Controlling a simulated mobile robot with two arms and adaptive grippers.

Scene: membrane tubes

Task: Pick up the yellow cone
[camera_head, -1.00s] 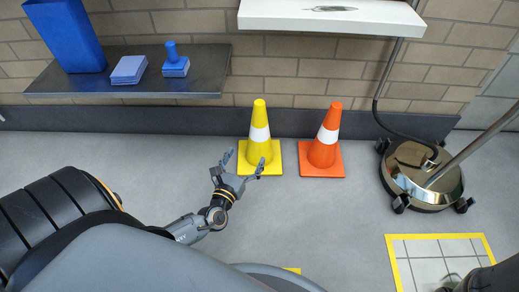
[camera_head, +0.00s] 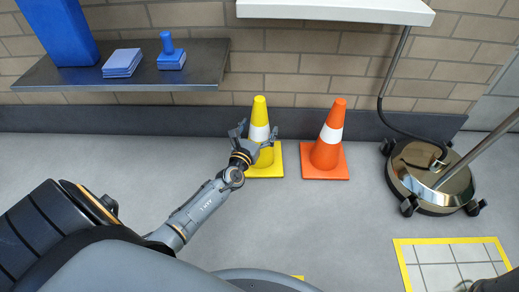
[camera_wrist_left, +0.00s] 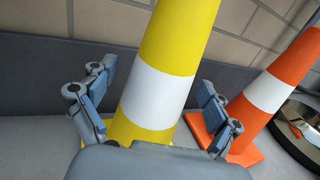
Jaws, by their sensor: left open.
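The yellow cone (camera_head: 259,108) with a white band stands upright on the floor by the wall, on a square yellow base. In the left wrist view the yellow cone (camera_wrist_left: 181,38) rises between the two spread fingers. My left gripper (camera_head: 257,132) is open in front of the cone, with one finger at each side of its white band. I see gaps between fingers and cone in the left wrist view (camera_wrist_left: 155,103). The gripper hides part of the cone's lower body. My right gripper is not in view.
An orange cone (camera_head: 328,150) stands close to the right, and shows in the left wrist view (camera_wrist_left: 298,62). A round metal wheeled base (camera_head: 425,178) stands further right. A dark shelf (camera_head: 130,78) with blue items and a white ledge (camera_head: 330,18) are above. Floor at left is clear.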

